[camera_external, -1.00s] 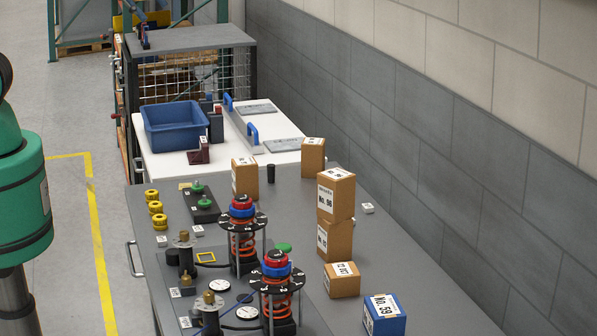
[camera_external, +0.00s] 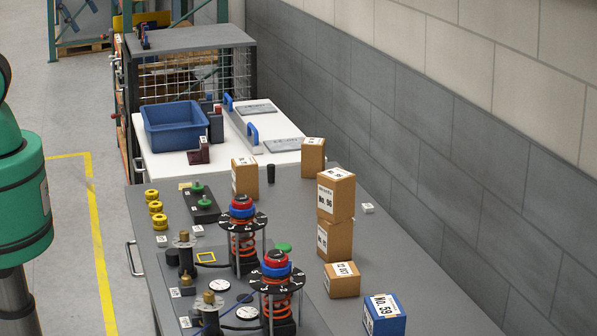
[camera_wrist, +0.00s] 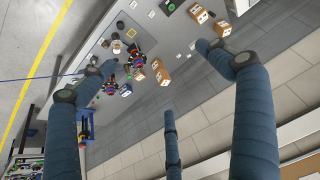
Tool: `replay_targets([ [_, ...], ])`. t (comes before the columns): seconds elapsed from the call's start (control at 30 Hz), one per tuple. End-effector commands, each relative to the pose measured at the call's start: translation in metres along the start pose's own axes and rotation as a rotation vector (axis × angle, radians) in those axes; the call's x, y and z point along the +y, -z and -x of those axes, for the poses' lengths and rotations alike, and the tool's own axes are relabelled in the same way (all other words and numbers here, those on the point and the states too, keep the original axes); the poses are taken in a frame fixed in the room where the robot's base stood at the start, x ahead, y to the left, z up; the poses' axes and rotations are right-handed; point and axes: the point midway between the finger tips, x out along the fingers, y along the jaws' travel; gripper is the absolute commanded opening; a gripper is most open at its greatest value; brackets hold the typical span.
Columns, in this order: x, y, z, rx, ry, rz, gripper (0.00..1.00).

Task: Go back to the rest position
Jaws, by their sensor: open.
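My gripper (camera_wrist: 158,76) shows in the wrist view with its blue-grey, dark-tipped fingers spread wide apart. Nothing is between them. It is high above the bench, whose items look small beyond the fingers. My green arm link (camera_external: 22,200) stands at the left edge of the external view, left of the bench. The rest of the arm and the gripper are outside that view.
The grey bench (camera_external: 408,262) holds two spring fixtures (camera_external: 243,245), a lower brown box (camera_external: 342,280), stacked brown boxes (camera_external: 335,195) and a blue box (camera_external: 384,314). A blue bin (camera_external: 174,125) stands on the white surface behind. A block wall (camera_external: 430,150) runs along the right.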

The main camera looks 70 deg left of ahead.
Motion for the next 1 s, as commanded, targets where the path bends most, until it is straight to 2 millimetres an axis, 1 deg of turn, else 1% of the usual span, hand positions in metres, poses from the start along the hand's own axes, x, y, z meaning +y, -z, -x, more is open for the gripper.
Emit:
replay_targets([
  [0.17, 0.000, -0.006, -0.012, 0.000, 0.000, 0.000, 0.90],
  [0.27, 0.000, -0.012, -0.023, 0.000, 0.000, 0.000, 0.90],
  [1.0, 0.000, -0.076, -0.144, 0.000, -0.001, 0.000, 0.90],
])
